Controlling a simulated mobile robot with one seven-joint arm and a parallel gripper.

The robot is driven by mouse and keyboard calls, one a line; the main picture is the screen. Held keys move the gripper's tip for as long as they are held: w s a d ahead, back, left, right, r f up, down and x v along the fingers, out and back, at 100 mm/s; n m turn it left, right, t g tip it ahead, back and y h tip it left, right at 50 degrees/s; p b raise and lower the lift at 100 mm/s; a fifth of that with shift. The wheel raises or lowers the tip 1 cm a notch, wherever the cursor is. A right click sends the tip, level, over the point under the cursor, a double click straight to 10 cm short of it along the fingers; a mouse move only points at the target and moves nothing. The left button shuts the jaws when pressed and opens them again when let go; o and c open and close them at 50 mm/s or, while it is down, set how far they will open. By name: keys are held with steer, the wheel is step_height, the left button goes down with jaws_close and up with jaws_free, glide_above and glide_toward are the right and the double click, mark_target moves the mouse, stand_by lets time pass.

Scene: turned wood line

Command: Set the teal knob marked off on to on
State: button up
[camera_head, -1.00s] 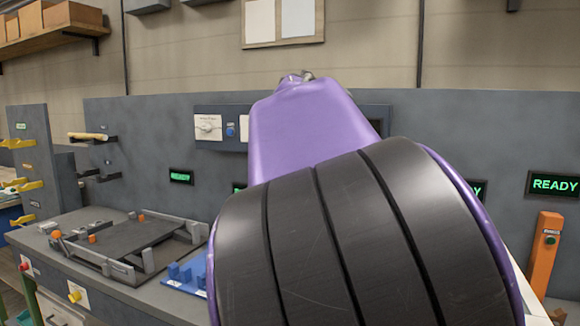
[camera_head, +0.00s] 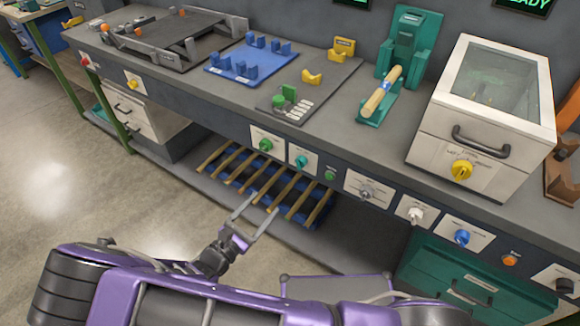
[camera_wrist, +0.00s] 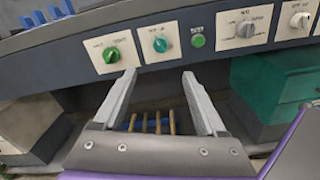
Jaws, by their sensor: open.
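The teal knob (camera_head: 301,161) sits on a white plate on the bench's front panel. It also shows in the wrist view (camera_wrist: 160,45), centred above the gap between my fingers. The printing on its plate is too small to read for sure. My gripper (camera_head: 262,205) is open and empty, low in front of the bench and apart from the knob. In the wrist view my gripper (camera_wrist: 159,75) has its two grey fingers spread below the panel.
A green knob (camera_head: 266,145) is just left of the teal one, and a small green button (camera_head: 329,175) just right. A grey knob (camera_head: 366,193) and other controls follow. Below is a shelf with wooden sticks (camera_head: 275,190). The floor (camera_head: 90,190) is clear at left.

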mark_target(297, 166)
steer(key=x, duration=1.7)
steer(key=shift+w+d, duration=0.15)
jaws_close()
